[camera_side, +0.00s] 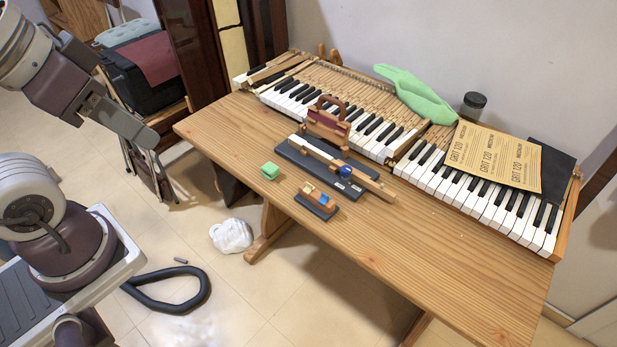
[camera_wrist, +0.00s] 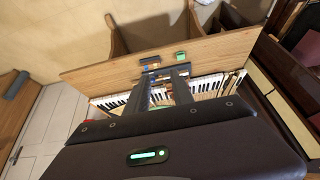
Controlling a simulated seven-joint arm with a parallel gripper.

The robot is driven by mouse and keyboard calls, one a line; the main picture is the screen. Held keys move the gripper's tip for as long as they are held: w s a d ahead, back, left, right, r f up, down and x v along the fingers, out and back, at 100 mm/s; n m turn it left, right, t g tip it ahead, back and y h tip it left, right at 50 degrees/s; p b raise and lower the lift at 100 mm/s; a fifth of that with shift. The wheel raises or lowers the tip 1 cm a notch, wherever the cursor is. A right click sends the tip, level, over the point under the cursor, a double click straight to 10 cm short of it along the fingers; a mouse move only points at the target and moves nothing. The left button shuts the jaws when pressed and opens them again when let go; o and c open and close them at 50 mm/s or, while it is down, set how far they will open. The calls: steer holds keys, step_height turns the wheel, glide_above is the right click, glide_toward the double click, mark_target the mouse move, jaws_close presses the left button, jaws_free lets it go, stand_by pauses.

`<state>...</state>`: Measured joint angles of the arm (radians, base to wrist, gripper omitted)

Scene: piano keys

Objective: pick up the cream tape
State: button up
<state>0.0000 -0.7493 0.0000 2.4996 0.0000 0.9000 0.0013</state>
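I cannot make out a clear roll of cream tape. A small cream-yellow piece (camera_side: 309,187) sits beside a blue piece (camera_side: 326,199) on a small wood-and-dark block (camera_side: 318,206) near the table's front edge; it is too small to tell whether it is the tape. My gripper (camera_side: 148,138) is at the left in the side view, off the table and well away from these things. In the wrist view my two fingers (camera_wrist: 163,76) stand apart with an empty gap between them. The fingers partly cover the things on the table there.
A green cube (camera_side: 270,171) sits near the front edge of the wooden table (camera_side: 440,262). A dark board with wooden parts (camera_side: 341,170) lies behind the small block. A keyboard (camera_side: 480,195), sandpaper sheet (camera_side: 497,157), green cloth (camera_side: 415,92) and jar (camera_side: 472,105) fill the back. The table's front right is clear.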

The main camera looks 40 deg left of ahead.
steer(key=w+m+g, duration=0.2)
steer(key=w+m, duration=0.3)
steer(key=w, duration=0.5)
steer(key=m+g, duration=0.4)
steer(key=m, duration=0.9)
glide_above(309, 187)
step_height(309, 187, down, 23)
step_height(309, 187, down, 7)
steer(key=shift+w+a+f, duration=0.1)
steer(key=shift+f, duration=0.1)
jaws_close()
